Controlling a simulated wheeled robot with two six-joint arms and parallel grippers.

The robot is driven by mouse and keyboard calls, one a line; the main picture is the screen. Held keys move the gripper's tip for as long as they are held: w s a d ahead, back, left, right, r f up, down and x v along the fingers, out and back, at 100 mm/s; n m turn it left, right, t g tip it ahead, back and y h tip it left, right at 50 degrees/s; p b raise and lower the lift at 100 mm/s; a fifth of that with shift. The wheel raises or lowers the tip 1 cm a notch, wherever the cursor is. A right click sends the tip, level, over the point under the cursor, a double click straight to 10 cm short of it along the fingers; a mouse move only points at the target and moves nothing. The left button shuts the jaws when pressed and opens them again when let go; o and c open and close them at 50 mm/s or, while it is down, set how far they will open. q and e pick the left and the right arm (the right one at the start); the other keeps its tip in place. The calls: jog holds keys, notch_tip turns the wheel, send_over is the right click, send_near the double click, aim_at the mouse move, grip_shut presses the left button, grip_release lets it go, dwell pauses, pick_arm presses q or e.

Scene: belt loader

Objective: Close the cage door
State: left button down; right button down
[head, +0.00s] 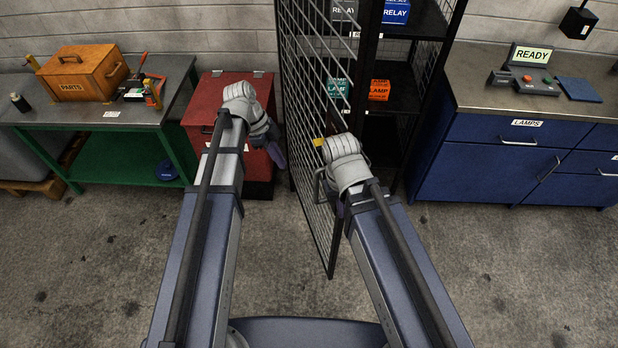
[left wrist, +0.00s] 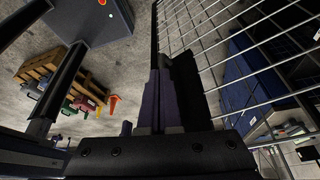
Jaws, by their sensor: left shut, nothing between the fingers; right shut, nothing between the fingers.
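The cage door (head: 318,215) is a black-framed wire mesh panel. It stands open, swung out from the cage toward me, its free lower corner low near the floor. It also fills the upper right of the left wrist view (left wrist: 235,50). My left gripper (head: 277,156) is shut and empty, left of the door in the head view. Its shut fingers show beside the mesh in the left wrist view (left wrist: 160,100); I cannot tell whether they touch it. My right gripper (head: 338,120) is shut and empty on the door's other side, mostly hidden by its wrist.
The cage shelves (head: 400,95) hold relay and lamp boxes. A red cabinet (head: 215,90) stands left of the door, beside a green bench (head: 120,150) with a wooden parts box (head: 83,72). A blue drawer cabinet (head: 490,155) is at right. The floor in front is clear.

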pick_arm(q)
jog(key=s+d+f+b, duration=0.1)
jog(key=d+f+b, duration=0.6)
jog(key=f+b, duration=0.2)
jog(key=shift+s+d+f, duration=0.15)
jog(key=shift+s+d, duration=0.1)
jog(key=shift+s, duration=0.1)
dwell(0.3)
jog(key=shift+d, duration=0.1)
